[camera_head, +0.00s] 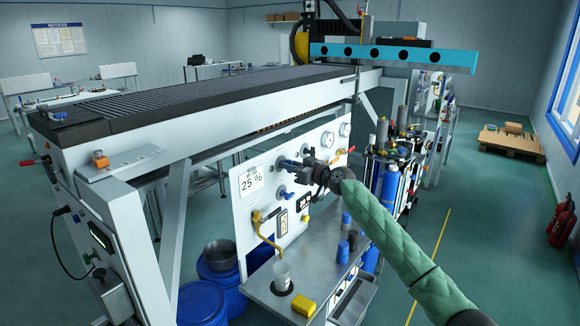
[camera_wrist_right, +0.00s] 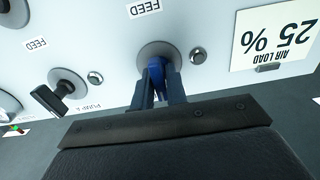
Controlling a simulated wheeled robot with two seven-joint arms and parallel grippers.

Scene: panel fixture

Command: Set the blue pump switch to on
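The blue pump switch (camera_wrist_right: 156,68) is a blue handle on a round grey plate on the white panel. In the right wrist view it sits between the two dark fingers of my right gripper (camera_wrist_right: 159,93), which look closed on its sides. In the head view my right gripper (camera_head: 294,166) reaches the panel from the right, and the switch (camera_head: 283,162) shows only partly beside the fingertips. The exact angle of the handle is hard to tell behind the fingers. My left gripper is not in view.
A black knob (camera_wrist_right: 67,92) with a pump label and a sign reading 25 % (camera_wrist_right: 278,38) flank the switch. Below the panel is a metal shelf (camera_head: 318,265) with a clear cup (camera_head: 281,274), a yellow block (camera_head: 304,305) and blue cylinders (camera_head: 343,252).

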